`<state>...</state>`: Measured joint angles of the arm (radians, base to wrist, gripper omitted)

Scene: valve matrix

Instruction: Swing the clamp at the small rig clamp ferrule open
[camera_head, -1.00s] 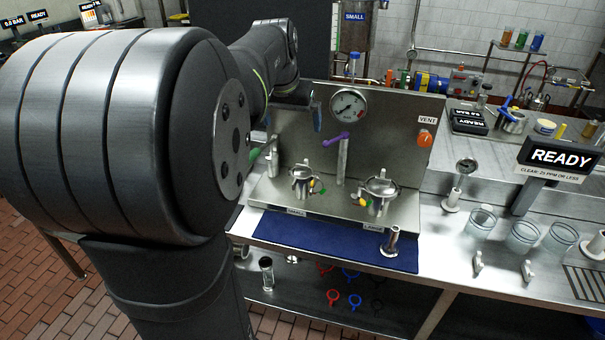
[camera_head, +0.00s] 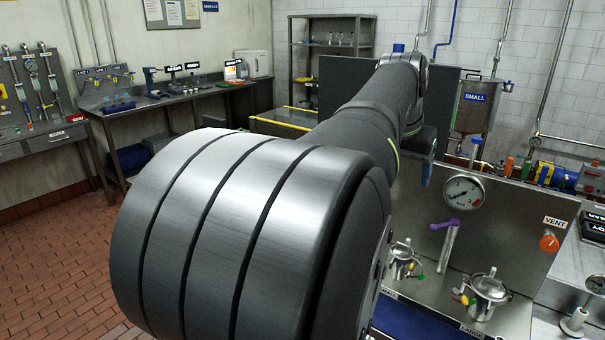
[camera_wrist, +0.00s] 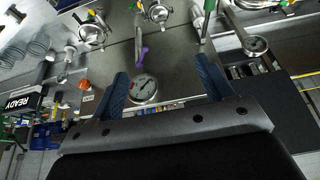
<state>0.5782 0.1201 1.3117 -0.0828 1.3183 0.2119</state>
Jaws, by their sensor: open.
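The small rig (camera_head: 400,262) is a steel pot with a lid at the lower left of the steel panel, behind the label "SMALL". Coloured green and yellow parts show at its right side; I cannot make out the clamp's position clearly. In the wrist view the small rig (camera_wrist: 157,12) is at the top edge, partly cut off. My gripper (camera_wrist: 162,70) is open and empty, its two blue fingers apart, with the panel beyond them. In the head view a blue finger (camera_head: 427,172) shows above and left of the gauge, apart from the rig; the rest is mostly hidden.
The large rig (camera_head: 487,294) stands right of the small one. A purple-handled valve (camera_head: 444,225) and a round gauge (camera_head: 463,192) are between and above them. An orange vent knob (camera_head: 549,242) is at the right. A blue mat (camera_head: 400,322) lies in front.

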